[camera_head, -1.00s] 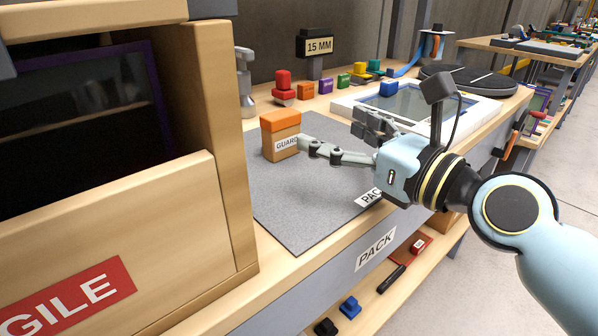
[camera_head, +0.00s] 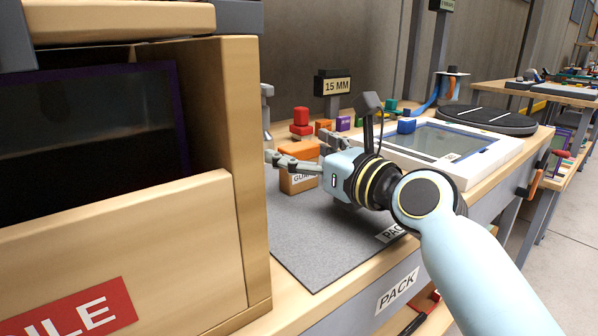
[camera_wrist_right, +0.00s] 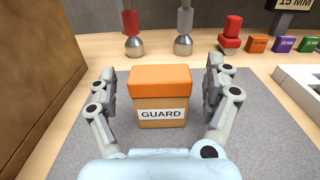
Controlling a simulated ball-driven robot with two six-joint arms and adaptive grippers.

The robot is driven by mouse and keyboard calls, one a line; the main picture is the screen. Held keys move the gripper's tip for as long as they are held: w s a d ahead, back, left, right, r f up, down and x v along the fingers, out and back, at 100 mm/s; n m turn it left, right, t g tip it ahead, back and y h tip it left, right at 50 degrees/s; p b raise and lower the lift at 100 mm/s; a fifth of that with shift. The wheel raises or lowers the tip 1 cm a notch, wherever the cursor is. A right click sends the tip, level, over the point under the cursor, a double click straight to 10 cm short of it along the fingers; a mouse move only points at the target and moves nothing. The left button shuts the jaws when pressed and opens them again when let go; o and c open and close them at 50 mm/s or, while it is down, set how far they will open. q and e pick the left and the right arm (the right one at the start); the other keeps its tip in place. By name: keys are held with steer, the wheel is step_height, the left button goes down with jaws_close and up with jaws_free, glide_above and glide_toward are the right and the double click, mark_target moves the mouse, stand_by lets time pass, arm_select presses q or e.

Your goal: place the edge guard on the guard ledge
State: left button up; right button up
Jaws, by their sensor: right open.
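The edge guard is an orange-topped tan block with a white GUARD label. It stands upright on the grey mat (camera_head: 318,240), and in the head view the edge guard (camera_head: 296,184) is partly behind my right gripper (camera_head: 298,152). In the right wrist view the edge guard (camera_wrist_right: 160,97) sits between the two spread fingers of my right gripper (camera_wrist_right: 162,88), with a gap on each side. The right gripper is open and empty. I cannot make out a guard ledge for certain. My left gripper is not in view.
A big wooden crate (camera_head: 120,255) with a red label and a dark screen inside stands close on the left. A white framed panel (camera_head: 480,172) lies to the right. Coloured blocks and a 15 MM sign (camera_head: 334,86) stand behind. The front of the mat is clear.

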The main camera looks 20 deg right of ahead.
steer(key=shift+c, duration=0.4)
steer(key=c, duration=1.2)
